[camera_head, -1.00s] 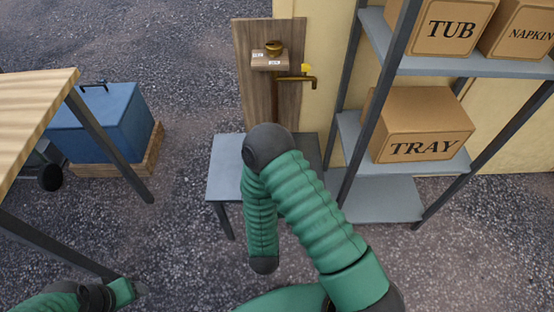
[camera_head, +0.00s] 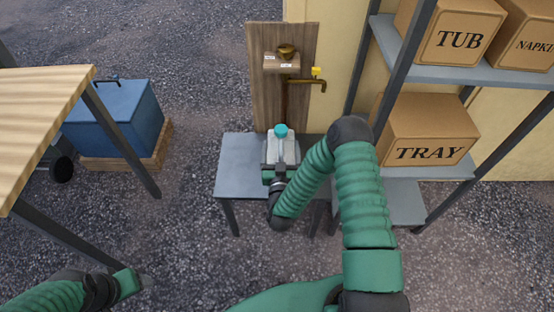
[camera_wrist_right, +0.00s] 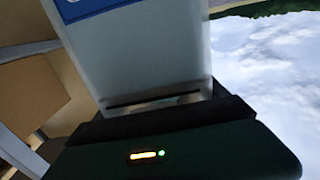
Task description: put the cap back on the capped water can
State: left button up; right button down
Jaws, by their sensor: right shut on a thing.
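The water can (camera_head: 283,150) is whitish, at the small grey table (camera_head: 240,165) below the tap. A teal cap (camera_head: 281,130) shows at its top; I cannot tell how firmly it sits. My right gripper (camera_head: 280,170) is at the can's near side, shut on its body. In the right wrist view, the pale can (camera_wrist_right: 145,50) with a blue mark rises from the dark jaws (camera_wrist_right: 155,110). I cannot tell whether the can's base touches the table. My left gripper (camera_head: 138,281) is low at the left, away from the can; its jaws are unclear.
A brass tap (camera_head: 310,82) on a wooden board stands behind the can. A shelf rack (camera_head: 440,75) with cardboard boxes is close on the right. A blue cooler (camera_head: 115,115) and a wooden table (camera_head: 40,120) are at the left.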

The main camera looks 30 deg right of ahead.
aim_at(285, 138)
jog(key=w+d, duration=0.2)
jog(key=d, duration=0.1)
jog(key=shift+w+f, duration=0.15)
jog(key=shift+w, duration=0.15)
jog(key=shift+a, duration=0.1)
jog(key=shift+w+d+b, duration=0.4)
jog(key=shift+b, duration=0.05)
notch_tip(285, 138, down, 4)
jog(key=shift+r+b, duration=0.2)
jog(key=shift+b, duration=0.7)
grip_release()
jog(key=shift+f, duration=0.15)
